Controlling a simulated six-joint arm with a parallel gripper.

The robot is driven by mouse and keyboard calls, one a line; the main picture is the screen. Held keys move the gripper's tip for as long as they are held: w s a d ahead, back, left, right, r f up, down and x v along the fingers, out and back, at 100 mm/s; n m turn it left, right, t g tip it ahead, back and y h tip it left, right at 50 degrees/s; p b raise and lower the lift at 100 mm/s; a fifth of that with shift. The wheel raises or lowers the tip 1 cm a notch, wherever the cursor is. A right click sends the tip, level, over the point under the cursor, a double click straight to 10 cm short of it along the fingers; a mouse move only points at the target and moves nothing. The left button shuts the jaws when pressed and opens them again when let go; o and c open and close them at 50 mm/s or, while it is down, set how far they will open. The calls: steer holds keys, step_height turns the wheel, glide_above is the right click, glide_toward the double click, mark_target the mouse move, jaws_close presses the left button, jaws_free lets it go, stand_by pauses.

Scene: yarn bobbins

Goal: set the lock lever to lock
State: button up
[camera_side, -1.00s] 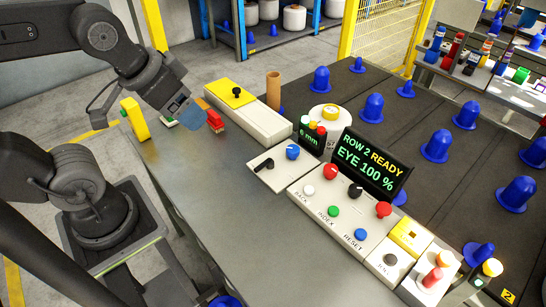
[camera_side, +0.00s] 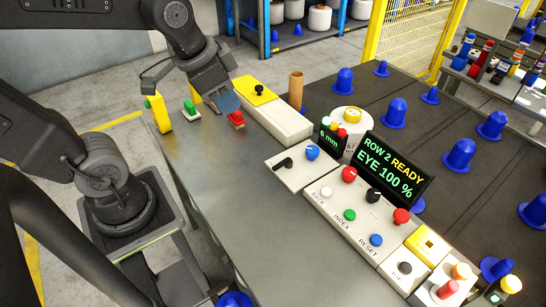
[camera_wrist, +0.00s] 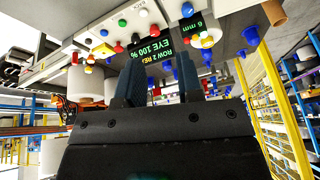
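The lock lever appears to be the black lever (camera_side: 284,164) on a small light plate (camera_side: 296,176), beside a blue knob (camera_side: 312,152) in the side view. No lock marking is readable. My gripper (camera_side: 226,104) is in the air over the far left part of the table, left of the lever and apart from it. In the wrist view my gripper (camera_wrist: 160,66) shows two separated fingers with nothing held between them. I cannot make out the lever in the wrist view.
The button panel (camera_side: 352,222) and display (camera_side: 393,168) are at right. The front table surface (camera_side: 235,200) is clear.

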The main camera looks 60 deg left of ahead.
steer(key=w+a+f+m, duration=0.1)
steer(key=w, duration=0.1)
steer(key=w+a+f+m+g, duration=0.1)
steer(key=w, duration=0.1)
steer(key=w+a+f+m, duration=0.1)
steer(key=w+m, duration=0.1)
steer(key=shift+f+g+h, duration=0.25)
steer(key=shift+g+h, duration=0.05)
steer(key=c, duration=0.4)
steer(key=w+a+f+m, duration=0.2)
steer(key=w+a+f+m+g+h, duration=0.1)
steer(key=w+a+f, duration=0.1)
steer(key=f, duration=0.1)
steer(key=shift+w+m, duration=0.2)
steer(key=shift+m, duration=0.2)
jaws_close()
steer(key=w+a+f+m, duration=0.2)
steer(key=a+f+m, duration=0.1)
steer(key=f, duration=0.3)
steer(key=w+a+f+m+g+h, duration=0.1)
steer(key=a+f+m, duration=0.2)
steer(key=a+f, duration=0.1)
steer(key=shift+w+f+h, duration=0.3)
steer(key=shift+w+f, duration=0.1)
steer(key=shift+f, duration=0.45)
steer(key=shift+a, duration=0.1)
